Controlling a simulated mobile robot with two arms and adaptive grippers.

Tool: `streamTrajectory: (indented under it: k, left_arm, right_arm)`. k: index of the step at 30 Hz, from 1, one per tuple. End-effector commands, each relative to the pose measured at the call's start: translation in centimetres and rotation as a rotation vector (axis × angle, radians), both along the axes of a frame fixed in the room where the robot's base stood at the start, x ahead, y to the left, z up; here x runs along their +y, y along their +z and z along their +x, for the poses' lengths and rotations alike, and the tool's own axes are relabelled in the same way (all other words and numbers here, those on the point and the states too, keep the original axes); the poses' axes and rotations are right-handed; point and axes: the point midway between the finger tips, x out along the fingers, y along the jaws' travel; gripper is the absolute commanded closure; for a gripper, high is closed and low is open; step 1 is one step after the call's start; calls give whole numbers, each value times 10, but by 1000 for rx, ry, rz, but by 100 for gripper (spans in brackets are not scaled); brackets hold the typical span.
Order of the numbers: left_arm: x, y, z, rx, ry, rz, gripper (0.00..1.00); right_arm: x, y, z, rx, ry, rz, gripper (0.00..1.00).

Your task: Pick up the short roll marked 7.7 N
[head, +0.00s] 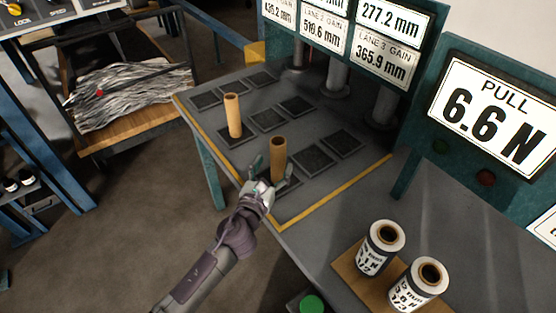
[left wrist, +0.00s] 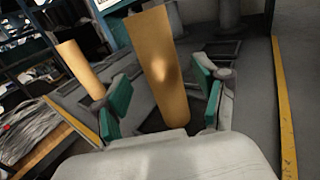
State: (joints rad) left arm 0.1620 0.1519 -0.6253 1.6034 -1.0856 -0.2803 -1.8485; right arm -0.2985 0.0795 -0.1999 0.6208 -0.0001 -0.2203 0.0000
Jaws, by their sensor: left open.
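A tan tube (head: 278,157) stands upright on a dark pad near the bench's left edge; no marking shows on it. My left gripper (head: 271,176) is open at its lower part. In the left wrist view the same tube (left wrist: 160,65) stands between the two green finger pads, with gaps at the sides; contact is not visible. Two short white rolls with printed labels, one on the left (head: 380,247) and one on the right (head: 418,283), stand on a wooden board. Their labels are too small to read surely, so I cannot tell which is marked 7.7 N. My right gripper is not in view.
A second tan tube (head: 233,116) stands farther back, left of the first. Several dark square pads (head: 295,105) lie on the bench. A display (head: 495,108) reads PULL 6.6 N. A green round object (head: 312,304) is at the bottom edge. The bench right of the yellow line is partly clear.

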Motion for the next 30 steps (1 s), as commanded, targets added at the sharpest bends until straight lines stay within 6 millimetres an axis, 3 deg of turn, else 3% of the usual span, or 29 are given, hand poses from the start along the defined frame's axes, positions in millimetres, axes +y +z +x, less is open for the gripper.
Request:
streamTrajectory:
  k: [6, 15, 27, 30]
  left_arm:
    - [-12, 4, 29, -1, 1, 0, 28]
    - [-13, 3, 33, 0, 0, 0, 28]
    - [-13, 4, 33, 0, 0, 0, 93]
    - [-13, 4, 33, 0, 0, 0, 93]
  right_arm:
    - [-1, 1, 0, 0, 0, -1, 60]
    - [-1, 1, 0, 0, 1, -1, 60]
    - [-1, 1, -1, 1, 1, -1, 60]
    - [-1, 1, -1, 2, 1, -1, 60]
